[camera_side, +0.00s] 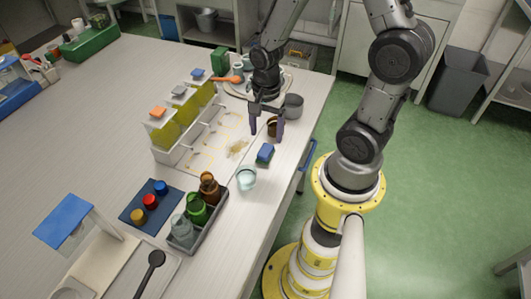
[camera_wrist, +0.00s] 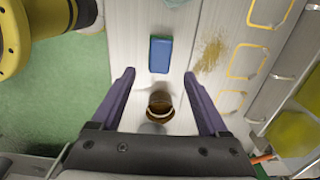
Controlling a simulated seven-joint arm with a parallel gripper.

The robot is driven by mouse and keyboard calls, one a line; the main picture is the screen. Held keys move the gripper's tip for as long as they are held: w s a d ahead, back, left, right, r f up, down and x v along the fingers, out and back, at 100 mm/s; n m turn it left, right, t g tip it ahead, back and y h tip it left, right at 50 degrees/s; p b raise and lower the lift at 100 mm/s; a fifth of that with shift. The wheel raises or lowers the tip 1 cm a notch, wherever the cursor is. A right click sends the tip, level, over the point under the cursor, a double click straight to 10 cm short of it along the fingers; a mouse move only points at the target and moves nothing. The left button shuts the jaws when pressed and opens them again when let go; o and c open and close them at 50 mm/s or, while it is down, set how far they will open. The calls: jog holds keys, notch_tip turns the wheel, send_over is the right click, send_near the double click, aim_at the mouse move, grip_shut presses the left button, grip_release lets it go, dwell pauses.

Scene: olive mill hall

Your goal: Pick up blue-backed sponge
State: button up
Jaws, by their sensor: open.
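The blue-backed sponge (camera_side: 265,153) lies on the white table near its right edge in the side view. My gripper (camera_side: 267,128) is open and empty, pointing down above the table. In the wrist view its two purple fingers (camera_wrist: 160,74) are spread wide. A brown cup (camera_wrist: 160,104) appears between the fingers in that view; it also shows in the side view (camera_side: 272,127), beside the fingers.
A glass (camera_side: 247,178) stands close to the sponge. A grey pot (camera_side: 293,106) stands behind the gripper. A rack with oil containers (camera_side: 185,130) and a spill of crumbs (camera_side: 238,147) lie to the left. A grey tray of bottles (camera_side: 183,238) is in front.

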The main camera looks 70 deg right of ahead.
aim_at(266, 149)
jog(key=shift+a+f, duration=0.15)
jog(key=shift+f, duration=1.3)
jog(key=shift+a+f, duration=0.15)
jog(key=shift+f, duration=1.3)
grip_shut()
